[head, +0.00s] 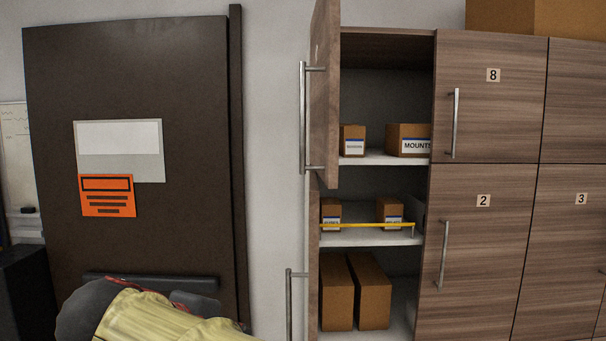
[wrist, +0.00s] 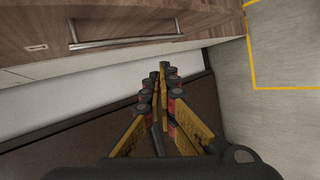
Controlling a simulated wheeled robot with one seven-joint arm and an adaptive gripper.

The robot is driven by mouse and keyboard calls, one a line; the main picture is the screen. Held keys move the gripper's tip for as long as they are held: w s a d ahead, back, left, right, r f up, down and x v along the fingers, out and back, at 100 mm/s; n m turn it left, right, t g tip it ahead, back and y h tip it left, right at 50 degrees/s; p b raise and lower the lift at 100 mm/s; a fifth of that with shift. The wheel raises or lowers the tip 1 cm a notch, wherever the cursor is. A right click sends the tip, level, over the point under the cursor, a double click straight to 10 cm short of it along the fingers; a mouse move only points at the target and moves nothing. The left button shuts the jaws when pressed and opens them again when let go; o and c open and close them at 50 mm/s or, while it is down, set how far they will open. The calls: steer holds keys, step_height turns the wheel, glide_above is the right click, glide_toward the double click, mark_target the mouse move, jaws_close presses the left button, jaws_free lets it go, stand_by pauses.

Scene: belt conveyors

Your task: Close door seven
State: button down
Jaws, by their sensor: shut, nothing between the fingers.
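The upper left cabinet door (head: 327,110), beside door 8 (head: 490,110), stands swung open and is seen almost edge-on. Its number is not readable, but its place left of 8 fits door seven. Its vertical metal handle (head: 303,118) faces left. In the wrist view a wood-grain cabinet front (wrist: 130,18) with a metal handle (wrist: 125,42) and a small unreadable label runs along the top; I cannot tell which door it is. My gripper (wrist: 160,70) is shut and empty, apart from that handle. The head view does not show its fingers.
Below, another door with a handle (head: 289,305) also stands open. Shelves hold small boxes (head: 408,139), and a yellow bar (head: 367,225) crosses the middle shelf. A dark room door (head: 200,110) is at left, with bare wall between. Doors 2 (head: 480,250) and 3 are shut.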

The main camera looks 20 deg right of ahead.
mark_target(302, 169)
step_height(302, 169, up, 15)
steer(key=w+a+t+h+p, duration=0.2)
steer(key=h, duration=0.2)
steer(key=s+d+r+m+h, duration=0.1)
steer(key=s+r+m+h, duration=0.1)
steer(key=r, duration=0.4)
steer(key=s+d+r+m+h, duration=0.1)
steer(key=s+r+m+h, duration=0.15)
steer(key=r, duration=0.45)
steer(key=shift+g, duration=0.4)
steer(key=p+x, duration=0.1)
steer(key=x, duration=0.9)
steer(key=shift+w+d, duration=0.2)
steer(key=shift+w, duration=0.05)
steer(key=d, duration=0.1)
steer(key=s+d, duration=0.1)
steer(key=d, duration=0.1)
steer(key=shift+s, duration=0.1)
steer(key=shift+d, duration=0.2)
steer(key=shift+f, duration=0.1)
steer(key=shift+d, duration=0.1)
